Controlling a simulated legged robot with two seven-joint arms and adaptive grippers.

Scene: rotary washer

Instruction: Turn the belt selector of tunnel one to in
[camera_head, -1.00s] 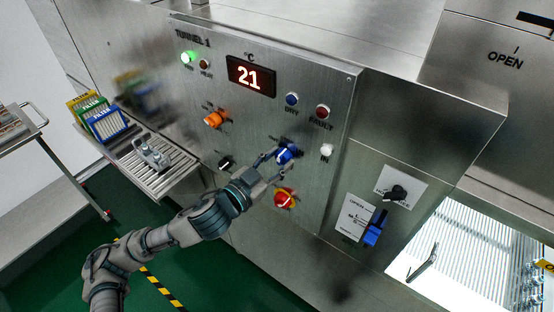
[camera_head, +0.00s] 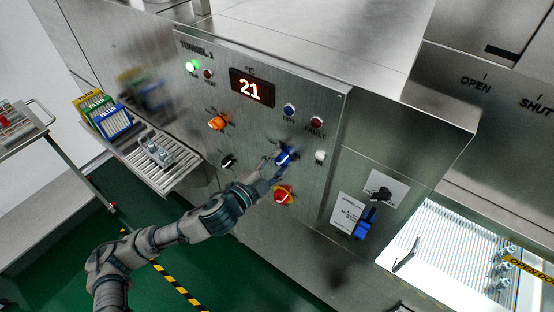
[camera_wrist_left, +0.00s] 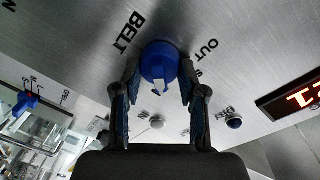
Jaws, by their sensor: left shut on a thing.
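The belt selector is a blue knob (camera_head: 285,157) on the steel tunnel 1 panel (camera_head: 262,125). In the left wrist view the knob (camera_wrist_left: 158,60) sits between my two fingers, beside the printed words BELT and OUT. A white mark shows on its lower edge there. My left gripper (camera_head: 278,160) reaches it from the lower left and is shut on it, one finger on each side. The fingers partly hide the panel print around the knob. The left gripper (camera_wrist_left: 158,85) also shows in the wrist view. My right gripper is not in view.
An orange knob (camera_head: 217,122) and a black knob (camera_head: 228,161) are to the left. The display (camera_head: 251,87) reads 21.

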